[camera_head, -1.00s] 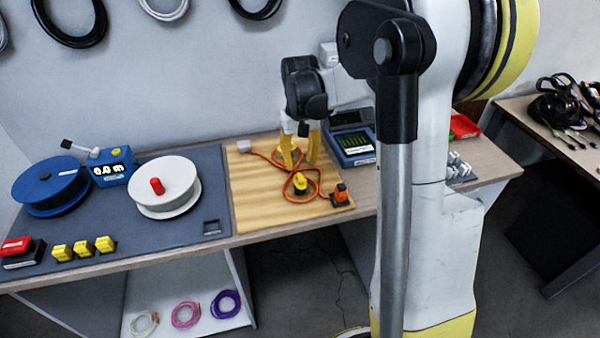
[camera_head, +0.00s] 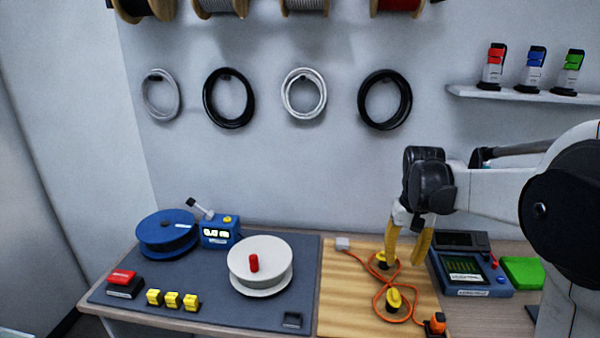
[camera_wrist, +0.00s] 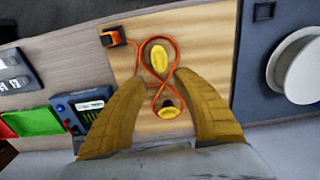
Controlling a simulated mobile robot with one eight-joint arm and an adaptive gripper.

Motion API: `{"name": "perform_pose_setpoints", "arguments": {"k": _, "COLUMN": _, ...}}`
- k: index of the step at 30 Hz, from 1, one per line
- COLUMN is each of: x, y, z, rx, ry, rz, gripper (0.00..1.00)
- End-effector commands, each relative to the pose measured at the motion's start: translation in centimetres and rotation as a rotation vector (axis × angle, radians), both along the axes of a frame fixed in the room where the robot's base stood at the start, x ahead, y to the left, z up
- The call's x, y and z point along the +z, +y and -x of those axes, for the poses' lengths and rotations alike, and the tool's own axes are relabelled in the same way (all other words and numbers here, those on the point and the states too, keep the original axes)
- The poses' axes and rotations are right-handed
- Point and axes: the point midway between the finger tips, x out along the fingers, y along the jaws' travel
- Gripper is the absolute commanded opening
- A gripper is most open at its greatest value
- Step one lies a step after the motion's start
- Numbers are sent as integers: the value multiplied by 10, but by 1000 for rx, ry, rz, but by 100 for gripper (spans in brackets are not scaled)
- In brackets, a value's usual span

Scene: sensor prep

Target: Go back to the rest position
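My gripper (camera_head: 408,246) is above the wooden board (camera_head: 345,295) at the back right of the bench, with its yellow fingers apart and nothing between them. In the wrist view the gripper (camera_wrist: 176,82) spreads over an orange cable (camera_wrist: 146,62) laid in a figure-eight around two yellow-topped posts. One post (camera_wrist: 158,58) shows between and beyond the fingertips; the other (camera_wrist: 169,107) lies nearer the palm. In the head view the cable (camera_head: 376,303) runs from a pale plug (camera_head: 342,243) to an orange connector (camera_head: 435,324).
A blue tester (camera_head: 470,270) and a green tray (camera_head: 523,271) stand right of the board. A white spool (camera_head: 262,283), a blue spool (camera_head: 166,236), a meter (camera_head: 219,232) and yellow blocks (camera_head: 172,299) are on the left. Coiled cables hang on the wall (camera_head: 303,180).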

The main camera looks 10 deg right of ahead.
Motion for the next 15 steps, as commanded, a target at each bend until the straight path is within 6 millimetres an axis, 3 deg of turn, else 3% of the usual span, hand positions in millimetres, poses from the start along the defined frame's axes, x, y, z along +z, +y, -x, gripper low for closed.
{"name": "perform_pose_setpoints", "arguments": {"k": 5, "x": 23, "y": 29, "z": 23, "rx": 38, "ry": -77, "rz": 21, "gripper": 36}}
{"name": "perform_pose_setpoints", "arguments": {"k": 9, "x": 44, "y": 65, "z": 59, "rx": 90, "ry": -193, "rz": 46, "gripper": 36}}
{"name": "perform_pose_setpoints", "arguments": {"k": 15, "x": 53, "y": 110, "z": 114, "rx": 163, "ry": -368, "rz": 71, "gripper": 36}}
